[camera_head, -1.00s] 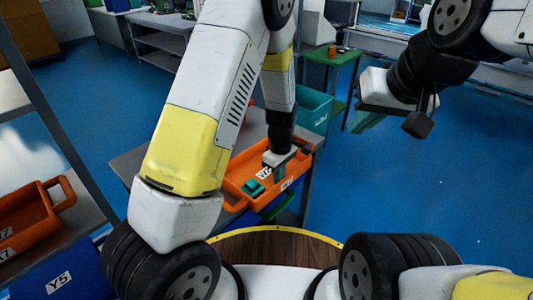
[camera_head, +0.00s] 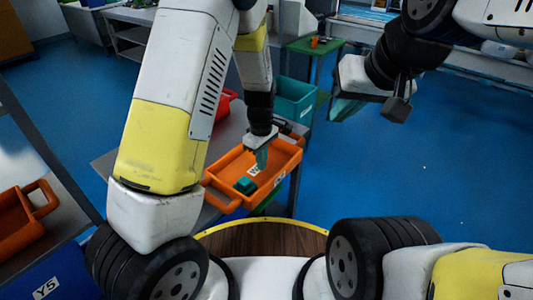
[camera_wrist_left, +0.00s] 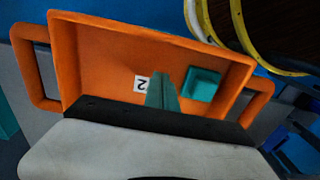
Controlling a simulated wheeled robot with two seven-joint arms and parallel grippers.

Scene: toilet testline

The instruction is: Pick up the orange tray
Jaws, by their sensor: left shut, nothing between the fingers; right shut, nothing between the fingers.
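The orange tray (camera_head: 212,195) sits on a grey table left of centre, its handles at the short ends. It holds a small teal block (camera_head: 245,185) and a white label. My left gripper (camera_head: 262,158) is over the tray, its teal fingers together and pointing down into it, holding nothing. In the left wrist view the orange tray (camera_wrist_left: 105,55) fills the middle, with the shut left gripper (camera_wrist_left: 163,95) beside the teal block (camera_wrist_left: 202,85). Whether the fingertips touch the tray floor cannot be told. My right gripper (camera_head: 343,108) is shut and empty, high at the right.
A teal bin (camera_head: 295,100) and a partly hidden red bin (camera_head: 224,102) stand behind the tray. Another orange tray (camera_head: 22,222) is on a shelf at the left, above a blue bin (camera_head: 50,282). The blue floor at right is open.

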